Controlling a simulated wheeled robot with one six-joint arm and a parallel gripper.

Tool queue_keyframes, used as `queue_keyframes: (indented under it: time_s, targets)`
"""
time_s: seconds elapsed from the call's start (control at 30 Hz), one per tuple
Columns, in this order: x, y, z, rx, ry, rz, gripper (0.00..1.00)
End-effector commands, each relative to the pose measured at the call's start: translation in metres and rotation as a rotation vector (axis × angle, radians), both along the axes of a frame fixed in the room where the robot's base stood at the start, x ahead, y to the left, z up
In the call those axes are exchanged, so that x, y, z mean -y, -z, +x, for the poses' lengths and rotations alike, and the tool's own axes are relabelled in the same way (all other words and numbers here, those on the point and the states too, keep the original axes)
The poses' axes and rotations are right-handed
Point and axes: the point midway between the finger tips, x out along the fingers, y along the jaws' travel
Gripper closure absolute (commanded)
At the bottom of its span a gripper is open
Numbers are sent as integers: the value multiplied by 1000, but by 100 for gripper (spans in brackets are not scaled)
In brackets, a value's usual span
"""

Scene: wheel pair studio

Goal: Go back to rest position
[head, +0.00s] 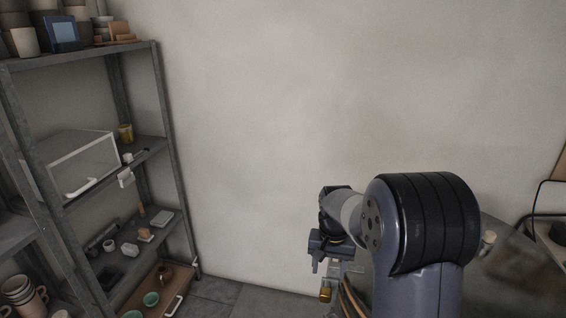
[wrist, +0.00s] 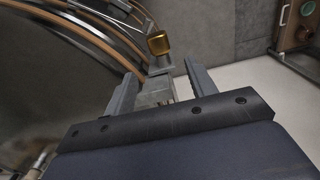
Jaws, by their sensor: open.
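My gripper (wrist: 156,88) is open in the wrist view, its two fingers apart with nothing held between them. Beyond the fingertips is a small gold-coloured block or knob (wrist: 159,43) on a grey metal part. In the head view my gripper (head: 316,265) hangs at the end of my folded arm, low and right of centre. The gold piece (head: 326,294) shows just below it. I cannot tell the exact gap between them.
A grey metal shelf unit (head: 170,130) with cups, bowls and a clear box (head: 75,165) stands at the left. Curved bands (wrist: 75,30) lie close at the left of the wrist view. A dark round table (head: 510,275) is at the right. The wall (head: 280,130) behind is bare.

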Motion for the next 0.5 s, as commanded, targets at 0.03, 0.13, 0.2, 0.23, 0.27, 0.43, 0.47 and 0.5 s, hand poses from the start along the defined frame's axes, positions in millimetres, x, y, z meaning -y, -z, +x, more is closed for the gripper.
queue_keyframes:
  time_s: [0.03,0.13,0.2,0.23,0.27,0.43,0.47,0.5]
  targets:
    - [0,11,-1,-6,0,0,47]
    - [0,31,-1,-6,0,0,47]
    - [0,44,-1,-5,0,0,47]
    - [0,49,-1,-5,0,1,47]
    - [0,54,-1,-5,0,1,47]
    - [0,78,-1,-4,0,0,47]
    - [0,81,-1,-3,0,0,47]
    - [0,83,-1,-1,0,0,47]
